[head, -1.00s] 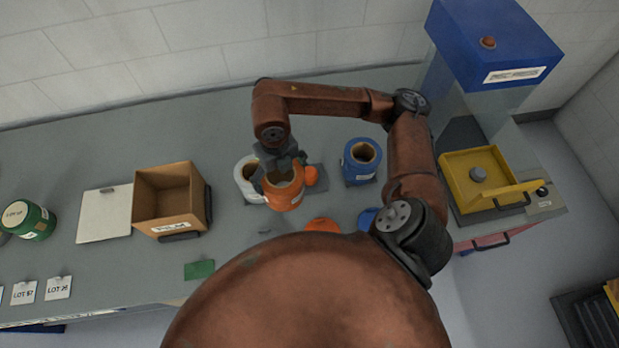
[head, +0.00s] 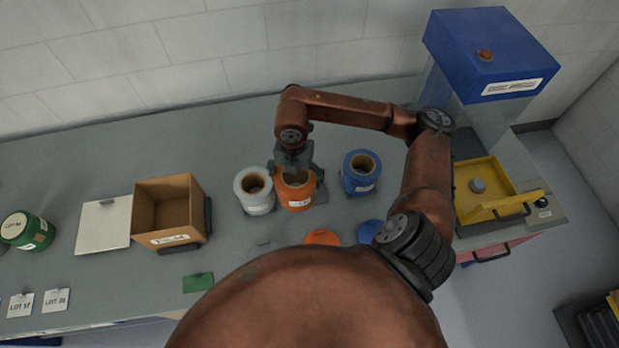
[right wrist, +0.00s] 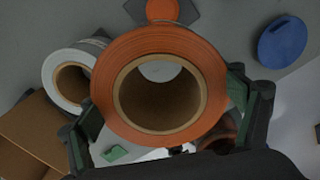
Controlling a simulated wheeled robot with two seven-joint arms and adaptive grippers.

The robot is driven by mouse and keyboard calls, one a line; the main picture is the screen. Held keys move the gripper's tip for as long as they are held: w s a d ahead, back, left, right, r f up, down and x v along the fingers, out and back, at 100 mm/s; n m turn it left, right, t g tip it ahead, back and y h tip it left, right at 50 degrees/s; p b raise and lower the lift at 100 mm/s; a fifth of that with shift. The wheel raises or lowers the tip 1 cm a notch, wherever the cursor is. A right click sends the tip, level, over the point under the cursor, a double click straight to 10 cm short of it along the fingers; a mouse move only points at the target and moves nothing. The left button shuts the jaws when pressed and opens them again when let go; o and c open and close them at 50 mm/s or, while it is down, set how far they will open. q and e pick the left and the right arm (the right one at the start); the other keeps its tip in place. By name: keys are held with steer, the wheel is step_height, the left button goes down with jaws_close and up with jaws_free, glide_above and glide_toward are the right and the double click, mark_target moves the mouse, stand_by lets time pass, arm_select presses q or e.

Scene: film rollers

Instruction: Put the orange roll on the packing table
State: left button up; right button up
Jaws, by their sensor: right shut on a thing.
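The orange roll (head: 297,191) is a short upright cylinder with a brown core and a white label. My right gripper (head: 294,160) is shut on it, coming from its far side. In the right wrist view the orange roll (right wrist: 160,88) fills the middle, between the two fingers. In the head view it is between the white roll (head: 255,191) and the blue roll (head: 361,173), over the long grey table (head: 100,170). I cannot tell whether its base touches the table. My left gripper is not in view.
An open cardboard box (head: 168,218), a white board (head: 103,224) and a green roll (head: 27,230) stand to the left. Flat orange (head: 322,237) and blue (head: 370,232) discs lie nearer me. A blue machine with a yellow tray (head: 490,190) is at right.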

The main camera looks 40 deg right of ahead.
steer(key=d+f, duration=0.1)
steer(key=d, duration=0.1)
steer(key=w+d+f, duration=0.1)
steer(key=d+f, duration=0.1)
steer(key=w+d+f, duration=0.1)
steer(key=f, duration=0.1)
steer(key=shift+w+d+f, duration=0.1)
steer(key=shift+d, duration=0.3)
steer(key=shift+w+d+f, duration=0.25)
steer(key=shift+d+f, duration=0.35)
steer(key=shift+f, duration=0.25)
step_height(320, 180, down, 3)
steer(key=shift+p, duration=0.5)
steer(key=shift+f, duration=0.15)
steer(key=o, duration=2)
steer(key=shift+f, duration=0.1)
